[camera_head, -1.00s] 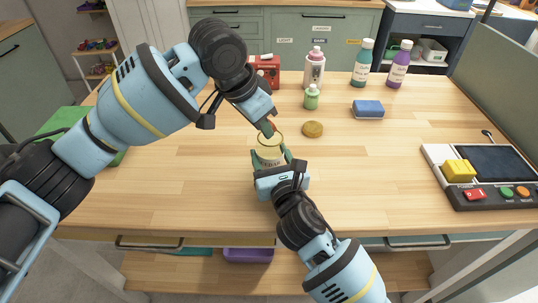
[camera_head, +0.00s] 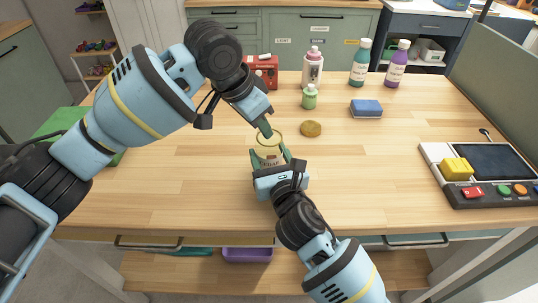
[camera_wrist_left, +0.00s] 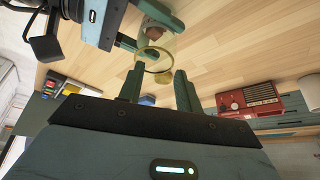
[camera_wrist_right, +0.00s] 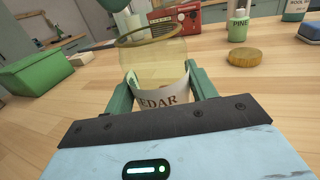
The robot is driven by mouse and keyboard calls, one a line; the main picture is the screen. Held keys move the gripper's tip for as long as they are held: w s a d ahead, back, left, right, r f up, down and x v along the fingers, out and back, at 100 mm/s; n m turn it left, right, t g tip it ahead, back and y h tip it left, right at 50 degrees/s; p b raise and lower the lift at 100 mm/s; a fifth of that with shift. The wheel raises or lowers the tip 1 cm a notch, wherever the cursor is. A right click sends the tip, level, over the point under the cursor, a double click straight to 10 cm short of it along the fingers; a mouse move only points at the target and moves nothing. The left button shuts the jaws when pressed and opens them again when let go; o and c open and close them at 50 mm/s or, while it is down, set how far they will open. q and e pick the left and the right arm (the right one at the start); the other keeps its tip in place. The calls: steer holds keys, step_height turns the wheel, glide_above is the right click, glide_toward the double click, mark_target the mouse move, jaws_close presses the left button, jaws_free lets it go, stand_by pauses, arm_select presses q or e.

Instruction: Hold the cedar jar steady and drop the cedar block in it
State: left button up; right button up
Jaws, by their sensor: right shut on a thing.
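The cedar jar (camera_head: 270,152) is clear with a gold rim and a label that reads "EDAR" in the right wrist view (camera_wrist_right: 162,98). It stands upright on the table. My right gripper (camera_head: 270,162) is shut around its lower part, one finger on each side. My left gripper (camera_head: 266,130) is just above the jar mouth, fingers apart and empty. The cedar block (camera_wrist_left: 155,32) shows as a brown piece inside the jar in the left wrist view.
A round lid (camera_head: 311,129) lies right of the jar. Behind stand a green bottle (camera_head: 309,98), a pink-capped bottle (camera_head: 312,70) and a red box (camera_head: 264,72). A blue sponge (camera_head: 366,108) and a button console (camera_head: 485,180) are right. The front left table is clear.

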steer(key=shift+w+a+f, duration=0.2)
steer(key=shift+w+f, duration=0.05)
steer(key=shift+f, duration=0.5)
arm_select(q)
steer(key=v, duration=1.2)
arm_select(e)
steer(key=shift+d, duration=0.1)
steer(key=o, duration=1.2)
steer(key=shift+w+r, duration=0.1)
steer(key=shift+r, duration=0.05)
arm_select(q)
steer(key=shift+w, duration=0.1)
arm_select(e)
steer(key=shift+r, duration=0.15)
steer(key=shift+r, duration=0.1)
steer(key=v, duration=1.2)
